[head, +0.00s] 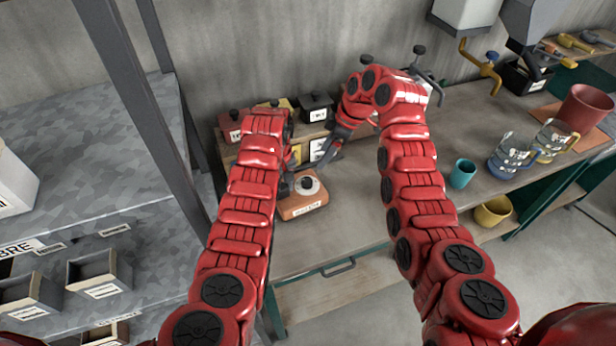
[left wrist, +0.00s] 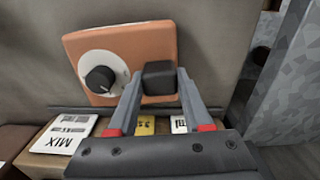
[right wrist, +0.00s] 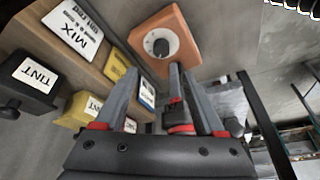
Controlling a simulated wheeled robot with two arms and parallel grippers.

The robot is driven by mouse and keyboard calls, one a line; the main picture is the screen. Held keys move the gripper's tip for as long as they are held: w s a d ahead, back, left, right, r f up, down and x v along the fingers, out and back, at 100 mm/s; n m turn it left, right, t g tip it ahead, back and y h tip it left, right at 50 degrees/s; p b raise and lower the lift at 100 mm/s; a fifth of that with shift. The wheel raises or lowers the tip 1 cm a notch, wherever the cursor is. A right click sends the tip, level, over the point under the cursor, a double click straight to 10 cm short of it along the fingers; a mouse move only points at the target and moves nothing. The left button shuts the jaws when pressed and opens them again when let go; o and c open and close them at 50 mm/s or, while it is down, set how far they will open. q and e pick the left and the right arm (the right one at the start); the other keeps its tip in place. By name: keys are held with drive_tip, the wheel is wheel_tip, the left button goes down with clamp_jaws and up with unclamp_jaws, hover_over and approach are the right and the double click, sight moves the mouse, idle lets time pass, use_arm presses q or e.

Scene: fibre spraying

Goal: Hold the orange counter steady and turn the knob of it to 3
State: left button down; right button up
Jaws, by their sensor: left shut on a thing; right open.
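The orange counter (head: 303,207) sits on the workbench in the head view, with a white round dial and a dark knob on top. In the left wrist view the counter (left wrist: 120,47) shows its black knob (left wrist: 99,79) and a black block-like grip (left wrist: 159,78). My left gripper (left wrist: 158,76) is shut on that black grip at the counter's side. In the right wrist view the counter (right wrist: 166,24) and its knob (right wrist: 160,47) lie just beyond the fingertips. My right gripper (right wrist: 162,76) is open and empty, apart from the knob. The dial's marks are too small to read.
Labelled boxes with black knobs, one of them black (head: 317,107), stand on a wooden shelf behind the counter. A teal cup (head: 462,173) and glass jugs (head: 510,156) are to the right. The bench (head: 375,205) right of the counter is clear.

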sight(306, 180)
drive_tip(key=shift+n, duration=0.5)
drive_tip(key=x, duration=1.1)
drive_tip(key=shift+s+a+f, duration=0.1)
drive_tip(key=shift+a+f, duration=0.2)
drive_tip(key=shift+c, duration=0.3)
clamp_jaws()
